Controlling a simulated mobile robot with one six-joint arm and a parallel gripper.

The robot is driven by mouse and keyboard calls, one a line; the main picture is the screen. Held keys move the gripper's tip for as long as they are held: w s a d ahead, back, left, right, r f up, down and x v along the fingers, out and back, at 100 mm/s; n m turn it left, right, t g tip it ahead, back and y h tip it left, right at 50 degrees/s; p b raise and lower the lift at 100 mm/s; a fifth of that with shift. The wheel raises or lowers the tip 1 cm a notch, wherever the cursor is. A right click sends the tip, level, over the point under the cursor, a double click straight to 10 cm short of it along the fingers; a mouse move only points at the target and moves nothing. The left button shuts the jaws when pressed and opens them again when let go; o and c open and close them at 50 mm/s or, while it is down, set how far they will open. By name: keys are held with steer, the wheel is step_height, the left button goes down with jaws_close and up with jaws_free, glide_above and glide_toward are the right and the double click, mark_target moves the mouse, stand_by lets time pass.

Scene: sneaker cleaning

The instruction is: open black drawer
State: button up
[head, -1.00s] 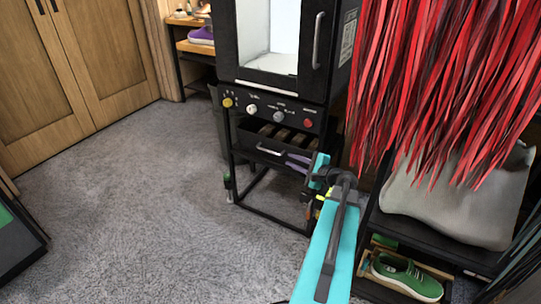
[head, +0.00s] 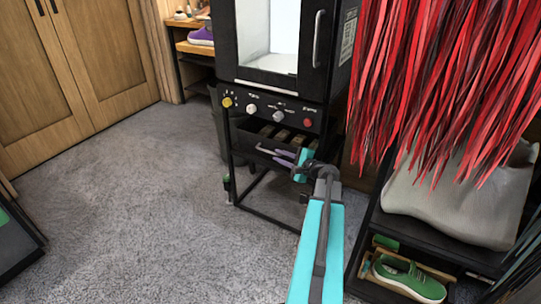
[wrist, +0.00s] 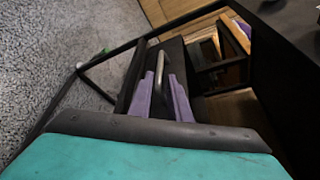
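The black drawer (head: 242,140) sits in the black stand below the knob panel, with wooden-looking items showing inside. Its grey bar handle (head: 268,151) is on the front face; the right end is hidden by my gripper (head: 285,157). In the wrist view, the purple fingertips of my gripper (wrist: 163,95) lie on either side of the grey handle (wrist: 160,72). A gap shows between the fingers, so they look open around the handle; contact is not clear.
A black cabinet (head: 284,83) with a light interior stands above the drawer. Carpet (head: 130,205) at left is clear.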

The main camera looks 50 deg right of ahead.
mark_target(273, 153)
steer(key=shift+b+x, duration=0.7)
steer(key=shift+x, duration=2.5)
jaws_close()
